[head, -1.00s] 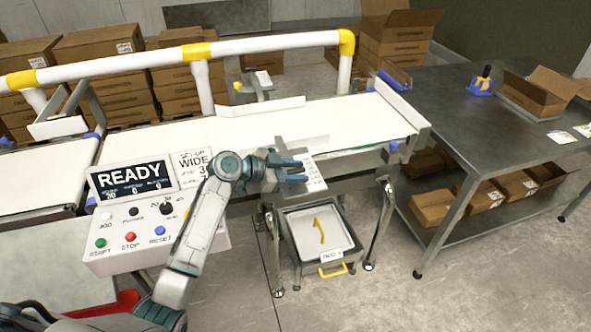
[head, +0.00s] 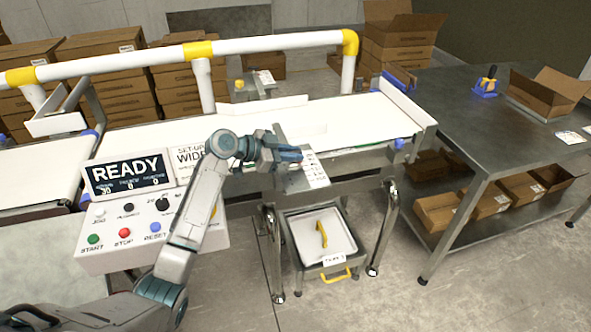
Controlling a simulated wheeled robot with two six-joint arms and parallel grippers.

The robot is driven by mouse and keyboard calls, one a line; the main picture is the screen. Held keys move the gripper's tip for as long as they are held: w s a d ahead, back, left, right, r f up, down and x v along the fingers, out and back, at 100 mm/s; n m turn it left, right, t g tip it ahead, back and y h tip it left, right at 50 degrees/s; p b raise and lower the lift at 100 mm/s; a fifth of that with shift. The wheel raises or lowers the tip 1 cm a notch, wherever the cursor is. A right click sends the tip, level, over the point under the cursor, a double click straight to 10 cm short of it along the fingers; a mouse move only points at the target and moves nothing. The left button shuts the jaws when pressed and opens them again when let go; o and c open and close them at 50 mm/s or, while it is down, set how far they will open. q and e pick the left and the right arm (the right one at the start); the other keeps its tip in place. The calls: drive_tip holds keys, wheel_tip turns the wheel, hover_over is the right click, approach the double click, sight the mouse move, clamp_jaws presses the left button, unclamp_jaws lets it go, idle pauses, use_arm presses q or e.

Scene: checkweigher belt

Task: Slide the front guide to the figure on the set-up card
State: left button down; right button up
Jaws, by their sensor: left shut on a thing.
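The set-up card (head: 187,157) stands beside the READY display. Its large word reads WIDE, and my left arm hides the figure below. My left gripper (head: 290,155) is shut at the near side of this bracket. The fingers hide the part they hold. A pale plate with printed marks (head: 315,172) shows just below the fingers, its marks too small to read. My right gripper is out of view.
The far guide (head: 262,107) lies along the belt's back edge. The control box with buttons (head: 125,233) is at left, under my left arm. A grey table (head: 440,110) stands at right.

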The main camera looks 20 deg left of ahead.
use_arm(q)
drive_tip(key=shift+w+a, duration=0.15)
drive_tip(key=shift+w, duration=0.1)
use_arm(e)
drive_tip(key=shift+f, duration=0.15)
use_arm(q)
drive_tip(key=c, duration=1.4)
unclamp_jaws()
drive_tip(key=shift+c, duration=0.2)
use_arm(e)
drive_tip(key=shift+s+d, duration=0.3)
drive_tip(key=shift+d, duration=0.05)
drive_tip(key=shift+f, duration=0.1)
